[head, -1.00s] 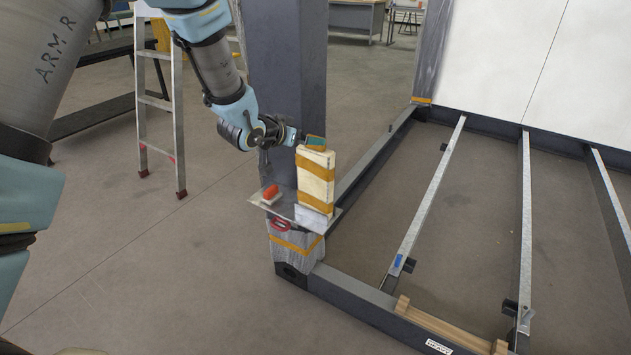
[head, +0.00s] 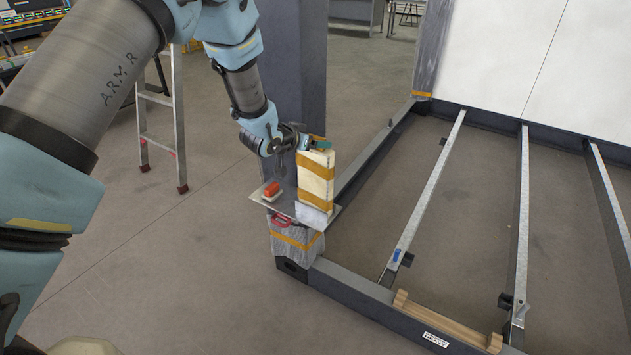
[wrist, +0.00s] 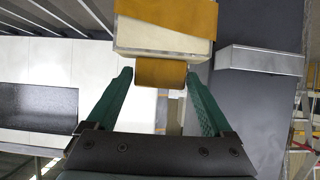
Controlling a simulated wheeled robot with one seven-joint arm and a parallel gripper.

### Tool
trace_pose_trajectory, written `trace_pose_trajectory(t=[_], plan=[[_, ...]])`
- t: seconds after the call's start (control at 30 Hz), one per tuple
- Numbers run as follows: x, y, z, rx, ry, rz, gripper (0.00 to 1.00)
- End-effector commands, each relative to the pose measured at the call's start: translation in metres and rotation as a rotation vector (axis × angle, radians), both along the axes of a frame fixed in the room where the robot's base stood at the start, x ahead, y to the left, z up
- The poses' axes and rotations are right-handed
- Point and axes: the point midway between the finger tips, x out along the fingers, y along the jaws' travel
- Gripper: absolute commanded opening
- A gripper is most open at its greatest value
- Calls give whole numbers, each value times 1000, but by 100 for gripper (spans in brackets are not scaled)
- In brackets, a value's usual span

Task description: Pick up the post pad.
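The post pad (head: 316,178) is a cream block with orange bands. It stands upright on a thin metal plate (head: 332,218) at the foot of a dark post. In the wrist view its cream body (wrist: 160,42) fills the top, with an orange tab (wrist: 160,73) sticking out towards me. My gripper (head: 318,144) is at the pad's top in the head view. In the wrist view its teal fingers (wrist: 158,76) are spread on either side of the tab. A narrow gap shows on the left; contact on the right is unclear.
A red-orange block with a pale base (head: 271,191) lies on the plate left of the pad. A red handle (head: 283,220) is below it. The dark post (head: 301,60) rises close behind. A stepladder (head: 178,120) stands left. Floor in front is clear.

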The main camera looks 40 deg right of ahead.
Motion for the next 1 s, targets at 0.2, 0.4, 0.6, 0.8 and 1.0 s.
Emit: trace_pose_trajectory(t=[0.2, 0.4, 0.6, 0.8, 1.0], plan=[[0, 0, 0, 0, 0, 0, 60], [0, 0, 0, 0, 0, 0, 37], [0, 0, 0, 0, 0, 0, 14], [0, 0, 0, 0, 0, 0, 0], [0, 0, 1, -1, 0, 0, 0]])
